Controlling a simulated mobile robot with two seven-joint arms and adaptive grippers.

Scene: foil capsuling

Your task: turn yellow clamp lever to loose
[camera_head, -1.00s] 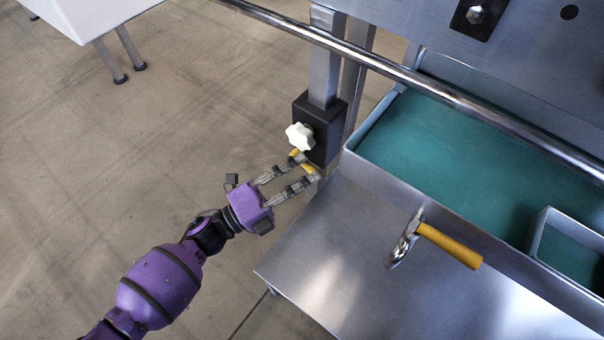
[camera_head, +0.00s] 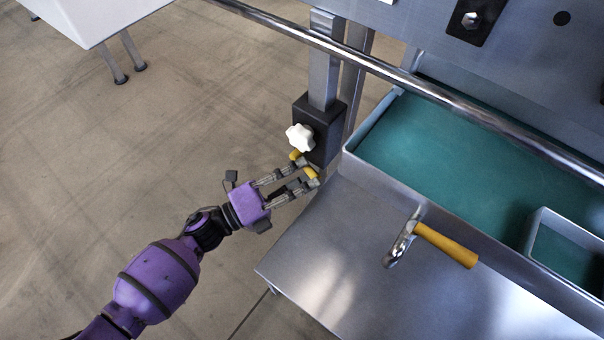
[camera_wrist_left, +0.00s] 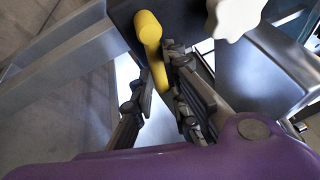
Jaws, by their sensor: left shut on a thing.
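The yellow clamp lever (camera_head: 311,173) sits on the black clamp block (camera_head: 326,124) on the upright post, just below a white star knob (camera_head: 300,137). Part of the lever is hidden by my fingers. In the left wrist view the lever (camera_wrist_left: 149,28) runs down from a rounded end to between my fingers. My left gripper (camera_head: 303,175) reaches in from the left and is shut on the lever; it also shows in the left wrist view (camera_wrist_left: 160,75). My right gripper is in neither view.
A steel table (camera_head: 340,250) lies right of my gripper, with a teal-lined tray (camera_head: 360,166) behind it. A tool with a yellow handle (camera_head: 447,245) stands out at the tray's front. A steel rail (camera_head: 400,76) crosses above. Open floor lies to the left.

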